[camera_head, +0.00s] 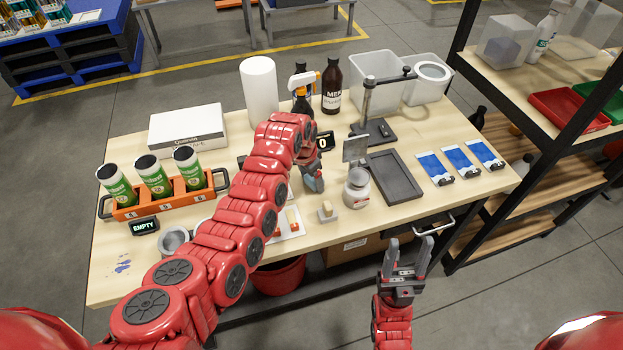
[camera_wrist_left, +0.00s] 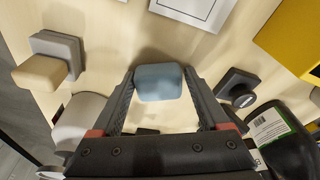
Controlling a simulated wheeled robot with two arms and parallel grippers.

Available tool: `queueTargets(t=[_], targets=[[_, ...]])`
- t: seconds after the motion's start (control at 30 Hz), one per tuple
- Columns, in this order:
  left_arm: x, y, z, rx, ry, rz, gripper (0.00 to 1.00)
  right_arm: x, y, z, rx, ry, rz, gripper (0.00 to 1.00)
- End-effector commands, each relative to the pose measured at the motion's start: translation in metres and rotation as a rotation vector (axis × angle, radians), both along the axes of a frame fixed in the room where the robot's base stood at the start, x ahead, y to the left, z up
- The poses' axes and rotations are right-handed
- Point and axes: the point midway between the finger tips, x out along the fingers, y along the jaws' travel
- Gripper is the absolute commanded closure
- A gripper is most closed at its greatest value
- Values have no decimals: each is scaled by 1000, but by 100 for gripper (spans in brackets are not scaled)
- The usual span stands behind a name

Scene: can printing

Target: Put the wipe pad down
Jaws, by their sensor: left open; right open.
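The wipe pad looks like a small blue-grey block with rounded corners. In the left wrist view the wipe pad (camera_wrist_left: 158,83) sits between the fingertips of my left gripper (camera_wrist_left: 160,80), over the wood tabletop. The fingers are open, one on each side of it. Whether it touches a finger or rests fully on the table I cannot tell. In the head view my left gripper (camera_head: 313,180) is low over the middle of the table, and its arm hides part of the scene. My right gripper (camera_head: 410,245) is open and empty in front of the table's front edge.
A white jar (camera_head: 357,192) and a stamp-like block (camera_head: 327,211) stand close to my left gripper. A dark tray (camera_head: 394,177), a metal stand (camera_head: 368,100) and brown bottle (camera_head: 332,88) are nearby. An orange rack (camera_head: 165,200) holds green cans at left.

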Motion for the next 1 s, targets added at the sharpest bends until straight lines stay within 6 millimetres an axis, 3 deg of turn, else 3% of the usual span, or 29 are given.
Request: queueTargets(t=[0.03,0.7,0.9,1.0], targets=[[-11,-1,-14,5,35,-7,1,0,0,-2,0,0,0,45],[-18,-2,-21,9,54,-13,1,0,0,-3,0,0,0,45],[-19,-2,-6,10,58,-13,1,0,0,10,0,0,0,45],[-16,0,0,9,49,-11,1,0,0,1,0,0,0,45]])
